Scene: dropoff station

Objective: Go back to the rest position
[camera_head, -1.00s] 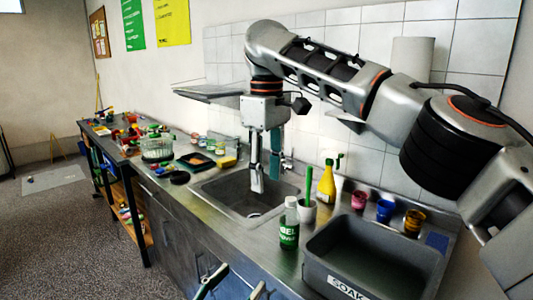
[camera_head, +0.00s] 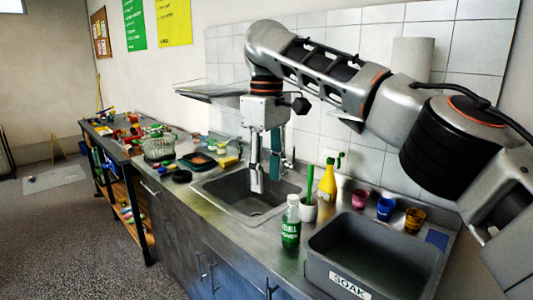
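My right gripper (camera_head: 265,185) hangs down over the sink basin (camera_head: 230,190) at the end of my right arm, which reaches in from the right. Its two fingers are apart with nothing seen between them. The fingertips are above the basin floor. My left gripper is not in view.
A grey soak tub (camera_head: 345,282) stands at the front right. Near it are a green bottle (camera_head: 290,228), a white cup (camera_head: 308,211) with a green-handled brush, a yellow bottle (camera_head: 327,183) and coloured cups (camera_head: 385,208). A wire basket (camera_head: 158,149) stands left of the sink.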

